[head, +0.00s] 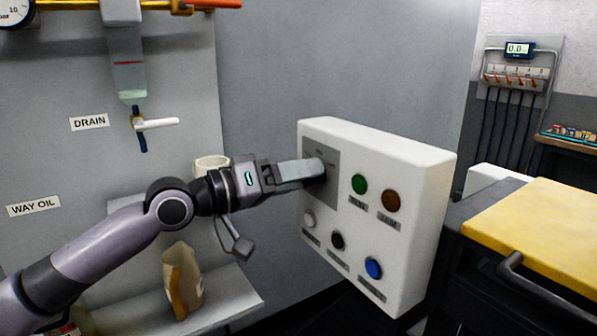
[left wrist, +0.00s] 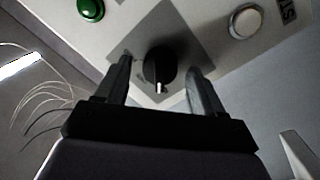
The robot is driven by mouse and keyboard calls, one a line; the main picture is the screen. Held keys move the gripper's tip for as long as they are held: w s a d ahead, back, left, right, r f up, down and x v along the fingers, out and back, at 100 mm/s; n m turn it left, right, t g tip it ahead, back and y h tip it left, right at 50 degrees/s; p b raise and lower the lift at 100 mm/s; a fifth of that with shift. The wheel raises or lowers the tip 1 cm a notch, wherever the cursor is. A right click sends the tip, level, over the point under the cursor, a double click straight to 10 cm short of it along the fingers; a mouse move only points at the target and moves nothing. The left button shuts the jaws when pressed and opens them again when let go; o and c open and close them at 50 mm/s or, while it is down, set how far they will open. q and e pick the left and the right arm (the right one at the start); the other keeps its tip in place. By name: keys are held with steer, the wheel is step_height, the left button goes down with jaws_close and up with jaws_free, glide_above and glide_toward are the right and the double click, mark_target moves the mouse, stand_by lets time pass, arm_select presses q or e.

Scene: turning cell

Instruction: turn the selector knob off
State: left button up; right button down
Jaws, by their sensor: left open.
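The selector knob (left wrist: 160,67) is black and round with a light pointer mark, on a grey plate (left wrist: 185,30) of the white control box. In the left wrist view it sits between the two fingers of my left gripper (left wrist: 160,85), which is open, with a gap on both sides. In the head view my left gripper (head: 318,168) reaches the grey plate (head: 325,152) on the box face, and its fingers hide most of the knob. The white control box (head: 400,160) stands upright. My right gripper is not in view.
A green button (head: 359,184), a brown-red button (head: 391,200), a white button (head: 309,218), a black button (head: 337,240) and a blue button (head: 373,267) are on the same face. A yellow-topped cart (head: 540,225) stands right. A drain valve (head: 155,124) is at left.

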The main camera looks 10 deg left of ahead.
arm_select(q)
steer(key=shift+w+d, duration=0.15)
steer(key=c, duration=1.1)
steer(key=shift+o, duration=0.2)
steer(key=shift+m, duration=0.3)
steer(key=m, duration=0.8)
steer(key=shift+m+y, duration=0.4)
